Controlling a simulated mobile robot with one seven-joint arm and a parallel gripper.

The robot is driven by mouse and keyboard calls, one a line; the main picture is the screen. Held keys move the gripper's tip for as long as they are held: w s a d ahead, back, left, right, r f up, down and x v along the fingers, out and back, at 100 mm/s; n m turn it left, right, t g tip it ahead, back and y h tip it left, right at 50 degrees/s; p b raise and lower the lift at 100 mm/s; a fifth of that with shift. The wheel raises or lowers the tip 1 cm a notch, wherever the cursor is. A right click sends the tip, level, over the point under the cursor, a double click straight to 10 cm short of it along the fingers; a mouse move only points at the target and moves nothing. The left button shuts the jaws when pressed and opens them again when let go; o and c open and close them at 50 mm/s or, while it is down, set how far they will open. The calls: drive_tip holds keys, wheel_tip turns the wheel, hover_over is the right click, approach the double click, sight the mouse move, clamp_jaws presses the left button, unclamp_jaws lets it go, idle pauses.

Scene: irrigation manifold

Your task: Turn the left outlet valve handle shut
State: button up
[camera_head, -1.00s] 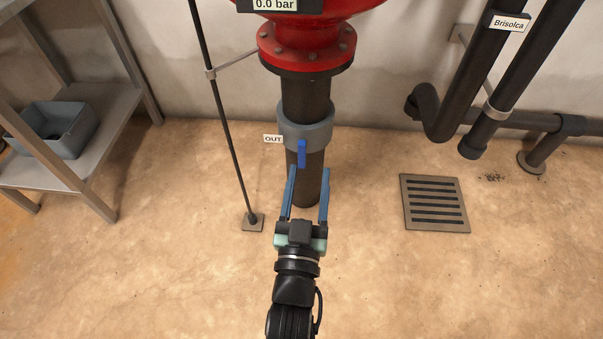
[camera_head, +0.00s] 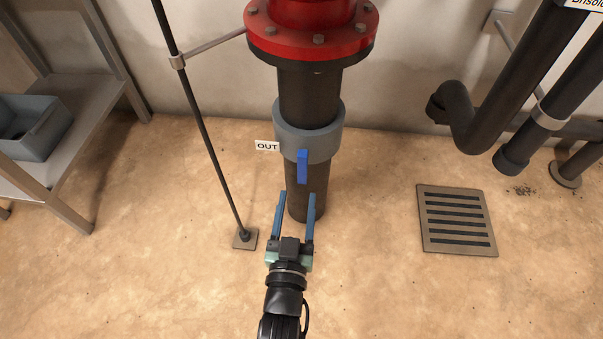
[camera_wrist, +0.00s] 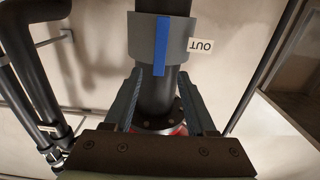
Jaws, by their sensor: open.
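The blue valve handle (camera_head: 302,166) hangs along the front of a grey valve collar (camera_head: 327,132) on a dark vertical pipe (camera_head: 310,92). A white "OUT" label (camera_head: 267,146) is at the collar's left. In the wrist view the handle (camera_wrist: 160,46) lies along the pipe, with the collar (camera_wrist: 141,38) behind it. My gripper (camera_head: 297,193) is open and empty. Its blue fingers reach toward the lower pipe, and their tips show just below the handle in the head view. The handle appears between the finger lines in the wrist view, with no contact visible.
A red flange (camera_head: 312,38) sits above the pipe. A thin dark rod (camera_head: 205,130) stands on a floor plate to the left. A floor drain (camera_head: 457,220) and dark pipes (camera_head: 520,95) are at the right. A shelf with a grey bin (camera_head: 35,130) is at the left.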

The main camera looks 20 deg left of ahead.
sight(302, 168)
drive_tip(key=b+x, duration=0.2)
drive_tip(key=x, duration=0.3)
drive_tip(key=shift+w+f, duration=0.1)
drive_tip(key=shift+w, duration=0.25)
drive_tip(key=shift+x, duration=1.05)
drive_tip(key=shift+a, duration=0.1)
clamp_jaws()
